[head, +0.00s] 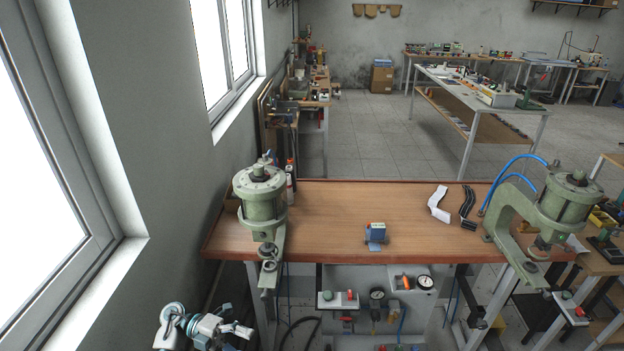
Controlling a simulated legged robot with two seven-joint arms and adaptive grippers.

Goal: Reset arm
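My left arm comes in at the bottom left corner, below the front edge of the workbench. Its gripper (240,330) points to the right and is clear of the bench and presses. It is small in view, and whether its fingers are apart is unclear. Nothing can be made out in it. My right gripper is not in view. A green pneumatic press (262,205) stands at the left end of the wooden workbench (340,205). A second green press (563,200) with blue hoses stands at the right end.
A small blue-grey box (376,233) sits at the bench's front edge. A white strip (438,204) and a black piece (467,203) lie at right. Below hang a control panel (350,279) and a button box (338,299). The wall and windows are close on the left.

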